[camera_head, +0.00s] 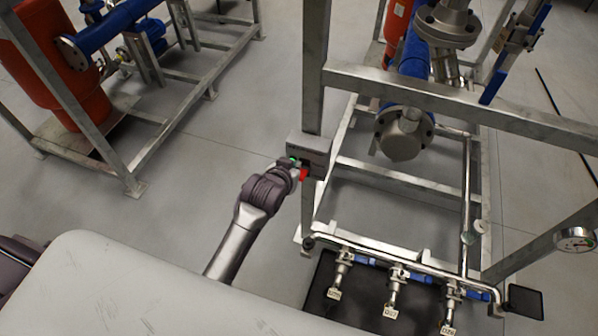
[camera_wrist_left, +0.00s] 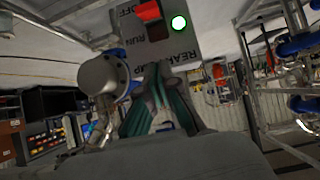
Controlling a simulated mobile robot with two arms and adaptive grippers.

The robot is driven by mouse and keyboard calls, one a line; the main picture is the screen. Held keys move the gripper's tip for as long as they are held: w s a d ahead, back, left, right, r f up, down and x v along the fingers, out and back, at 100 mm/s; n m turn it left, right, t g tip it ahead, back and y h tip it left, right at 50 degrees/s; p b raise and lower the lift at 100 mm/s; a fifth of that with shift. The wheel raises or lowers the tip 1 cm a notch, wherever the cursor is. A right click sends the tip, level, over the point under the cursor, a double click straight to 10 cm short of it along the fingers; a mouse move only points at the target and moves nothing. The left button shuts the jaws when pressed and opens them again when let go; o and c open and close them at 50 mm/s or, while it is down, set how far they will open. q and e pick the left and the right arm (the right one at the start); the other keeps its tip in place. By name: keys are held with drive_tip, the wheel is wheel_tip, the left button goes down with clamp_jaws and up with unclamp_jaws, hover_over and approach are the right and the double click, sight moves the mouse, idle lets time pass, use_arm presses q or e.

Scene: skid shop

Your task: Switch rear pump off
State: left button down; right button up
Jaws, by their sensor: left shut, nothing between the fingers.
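The grey pump switch box (camera_head: 314,150) is fixed to a steel post. It carries a red switch (camera_head: 303,174) and a green lamp (camera_head: 293,158). In the left wrist view the box face (camera_wrist_left: 205,42) reads OFF, RUN and REAR PUMP, partly covered. There the red switch (camera_wrist_left: 148,11) is beside the OFF lettering, at the top edge, and the lamp (camera_wrist_left: 179,23) glows green. My left gripper (camera_head: 293,167) is close to the box, its tips over the lower lettering in the wrist view (camera_wrist_left: 157,72). It is shut and empty. Contact with the switch cannot be told.
The steel skid frame (camera_head: 450,98) surrounds the box's right side, with a blue pipe and flange behind. Several small tagged valves (camera_head: 393,290) line its lower front rail. A gauge (camera_head: 575,240) is at right. Another skid (camera_head: 165,130) stands left, with open floor between.

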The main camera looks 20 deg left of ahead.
use_arm(q)
hover_over(302, 174)
drive_tip(key=f, duration=0.3)
drive_tip(key=shift+s+a+f, duration=0.15)
drive_tip(key=shift+s+f, duration=0.05)
drive_tip(key=shift+s, duration=0.15)
drive_tip(key=f, duration=0.3)
drive_tip(key=shift+s+f, duration=0.15)
drive_tip(key=shift+s, duration=0.2)
drive_tip(key=shift+s+f, duration=0.25)
drive_tip(key=shift+f, duration=0.2)
